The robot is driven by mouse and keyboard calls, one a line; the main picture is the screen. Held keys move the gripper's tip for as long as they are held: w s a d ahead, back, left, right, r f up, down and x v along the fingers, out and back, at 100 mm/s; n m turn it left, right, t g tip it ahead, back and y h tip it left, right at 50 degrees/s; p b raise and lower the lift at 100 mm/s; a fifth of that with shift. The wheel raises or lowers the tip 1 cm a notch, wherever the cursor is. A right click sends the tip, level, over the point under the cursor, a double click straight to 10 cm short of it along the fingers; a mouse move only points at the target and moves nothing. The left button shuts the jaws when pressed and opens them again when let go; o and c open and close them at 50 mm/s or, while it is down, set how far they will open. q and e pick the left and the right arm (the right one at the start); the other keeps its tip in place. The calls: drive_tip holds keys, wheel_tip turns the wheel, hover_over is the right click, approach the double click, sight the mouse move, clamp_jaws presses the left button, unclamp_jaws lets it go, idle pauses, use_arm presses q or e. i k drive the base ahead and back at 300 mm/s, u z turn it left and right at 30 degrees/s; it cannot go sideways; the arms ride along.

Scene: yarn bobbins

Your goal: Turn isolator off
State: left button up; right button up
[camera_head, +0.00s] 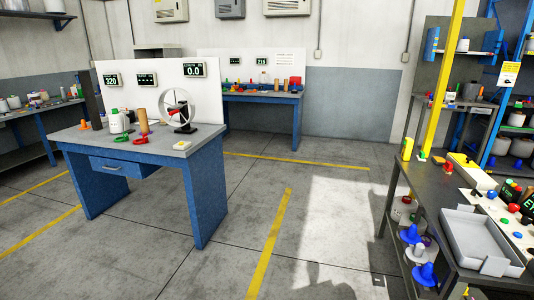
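No isolator can be told for certain in the head view. Three grey boxes hang high on the back wall: a left wall box (170,11), a middle wall box (230,9) and a right wall box (287,6). Small wall fittings sit lower down, one left (318,53) and one right (405,57). A panel (500,212) with coloured buttons lies on the right bench. Its switch positions are too small to read. Neither of my grippers is in view.
A blue-legged workbench (205,200) with a wheel device (177,107) stands at left. A dark bench (432,200) with a grey tray (474,236) and a yellow post (445,75) stands at right. The floor (330,210) between them is clear.

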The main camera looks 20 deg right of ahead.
sight(513, 208)
drive_tip(key=i, duration=1.3)
drive_tip(key=z, duration=3.45)
